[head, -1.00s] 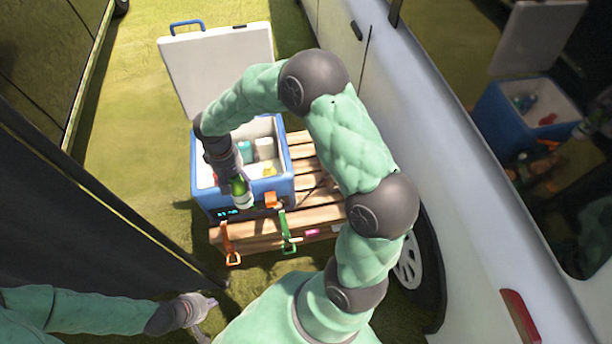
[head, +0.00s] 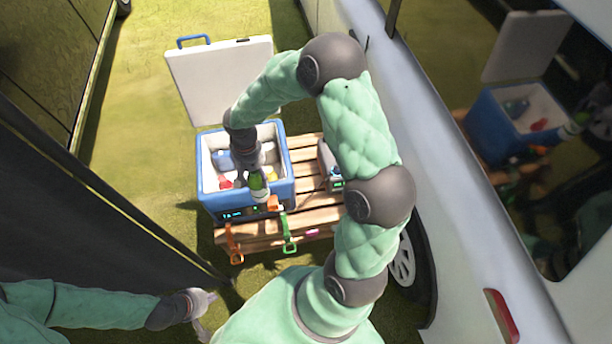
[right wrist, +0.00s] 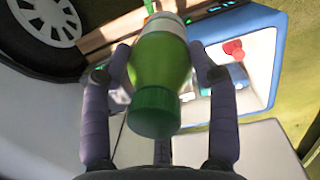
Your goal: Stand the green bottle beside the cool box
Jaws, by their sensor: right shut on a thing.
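The green bottle (head: 258,187) is in my right gripper (head: 252,172), over the front wall of the cool box. In the right wrist view the bottle (right wrist: 160,75) shows its green cap toward the camera, with a finger of the right gripper (right wrist: 165,75) on each side. The blue and white cool box (head: 222,205) stands open on a wooden pallet, its white lid (head: 220,80) raised at the back. Part of its inside is hidden by my right gripper and wrist. My left gripper (head: 208,312) is low at the lower left, empty, its fingers apart.
The slatted pallet (head: 310,205) has bare slats right of the box, with a small grey device (head: 330,168) on them. Orange (head: 236,245) and green (head: 288,235) straps hang at its front. A white vehicle (head: 440,170) stands close on the right, a dark panel (head: 90,190) on the left.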

